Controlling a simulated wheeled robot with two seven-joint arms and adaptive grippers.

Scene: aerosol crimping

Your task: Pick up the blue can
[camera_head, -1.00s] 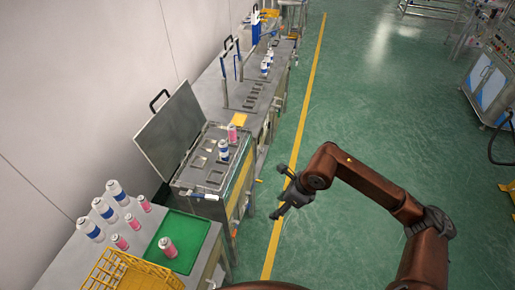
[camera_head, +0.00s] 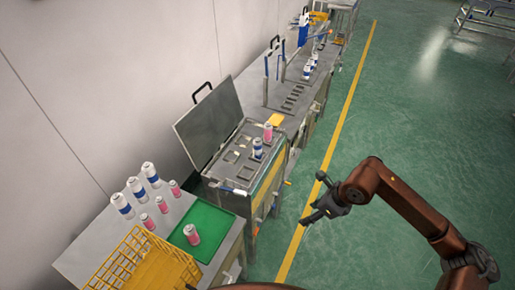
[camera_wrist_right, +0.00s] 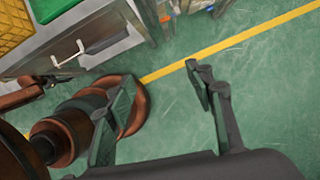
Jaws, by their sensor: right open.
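Several blue-and-white cans show in the head view. Three stand in a row on the left table: a near one (camera_head: 122,205), a middle one (camera_head: 137,188) and a far one (camera_head: 151,174). Another blue can (camera_head: 257,149) stands on the metal fixture (camera_head: 232,183), beside a pink can (camera_head: 267,132). More blue cans (camera_head: 308,70) stand on the far bench. My right gripper (camera_head: 316,199) is open and empty over the floor, right of the fixture and apart from every can. Its spread fingers (camera_wrist_right: 160,78) show in the wrist view. My left gripper is not in view.
A green tray (camera_head: 215,222) holds a pink can (camera_head: 191,234). A yellow crate (camera_head: 160,268) stands at the near table edge. More pink cans (camera_head: 162,204) stand near the blue row. The fixture's lid (camera_head: 208,122) is raised. Green floor (camera_head: 400,130) is clear on the right.

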